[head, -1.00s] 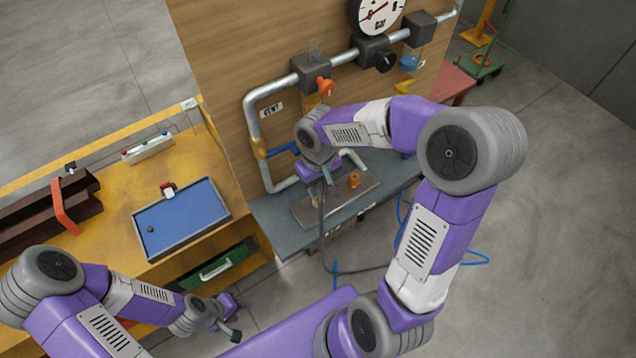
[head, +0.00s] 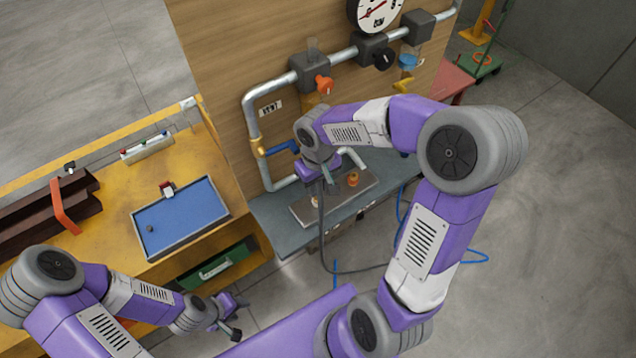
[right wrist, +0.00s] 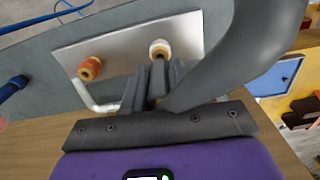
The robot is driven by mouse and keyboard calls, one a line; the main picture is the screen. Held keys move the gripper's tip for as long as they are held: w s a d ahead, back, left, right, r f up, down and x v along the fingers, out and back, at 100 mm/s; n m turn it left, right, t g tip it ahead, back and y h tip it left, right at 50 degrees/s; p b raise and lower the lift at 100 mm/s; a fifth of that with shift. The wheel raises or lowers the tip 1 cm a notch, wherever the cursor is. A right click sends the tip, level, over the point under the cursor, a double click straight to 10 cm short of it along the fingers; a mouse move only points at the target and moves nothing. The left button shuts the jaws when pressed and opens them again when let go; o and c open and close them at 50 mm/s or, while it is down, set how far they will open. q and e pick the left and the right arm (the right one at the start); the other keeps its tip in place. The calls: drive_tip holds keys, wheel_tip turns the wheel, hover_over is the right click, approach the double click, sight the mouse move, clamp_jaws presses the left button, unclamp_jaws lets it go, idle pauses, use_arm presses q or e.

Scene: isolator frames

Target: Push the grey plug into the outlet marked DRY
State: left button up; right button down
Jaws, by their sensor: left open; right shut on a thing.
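My right gripper (right wrist: 157,88) is shut on the grey plug (right wrist: 158,72), whose thick grey hose (right wrist: 215,55) curves away to the upper right. The plug's front end points at a pale-rimmed brass outlet (right wrist: 160,47) on a metal plate (right wrist: 120,48). They look very close; I cannot tell whether they touch. A second, orange-brass outlet (right wrist: 90,68) stands to its left; it also shows in the head view (head: 353,180). No DRY mark is readable. In the head view my right gripper (head: 324,180) is over the plate. My left gripper (head: 238,318) is open, low beside the yellow bench.
A wooden board (head: 225,60) with grey pipes, valves and a gauge (head: 377,12) rises behind the grey bench (head: 275,228). A bent pipe (right wrist: 95,103) runs close to the plate. A blue tray (head: 182,218) sits on the yellow bench (head: 110,225). The hose hangs in front of the bench.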

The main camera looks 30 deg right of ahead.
drive_tip(key=shift+f+b, duration=1.2)
drive_tip(key=shift+f, duration=0.2)
drive_tip(key=c, duration=0.8)
unclamp_jaws()
drive_tip(key=shift+r, duration=0.1)
wheel_tip(320, 180, up, 8)
drive_tip(key=shift+f+p, duration=0.25)
drive_tip(key=shift+p, duration=0.7)
drive_tip(key=shift+s+f, duration=0.1)
